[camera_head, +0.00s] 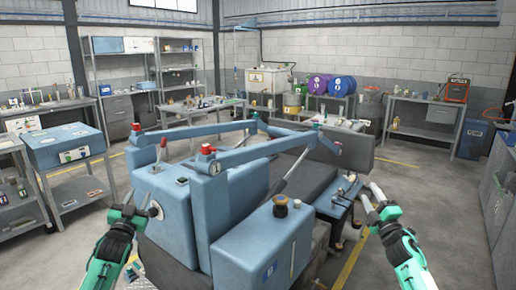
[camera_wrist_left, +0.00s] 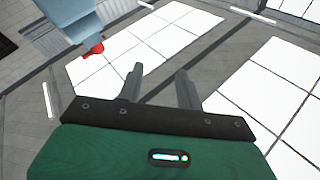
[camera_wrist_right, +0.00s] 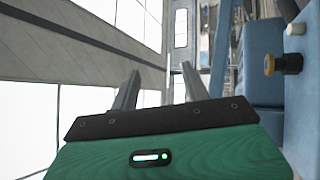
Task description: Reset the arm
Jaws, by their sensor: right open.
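My left gripper (camera_head: 141,202) is raised at the lower left of the head view, in front of the blue machine (camera_head: 235,205). In the left wrist view its two fingers (camera_wrist_left: 159,70) stand apart with nothing between them. My right gripper (camera_head: 369,194) is raised at the right, beside the machine's small side table (camera_head: 337,207). In the right wrist view its fingers (camera_wrist_right: 160,70) are apart and empty. Both arms reach up from the lower edge of the head view, one on each side of the machine.
The blue machine, with long arms and red knobs (camera_head: 208,149), fills the middle. A blue box (camera_head: 62,146) on a grey stand is at the left. A bench (camera_head: 425,100) is at the back right. Open floor (camera_head: 420,185) lies at the right.

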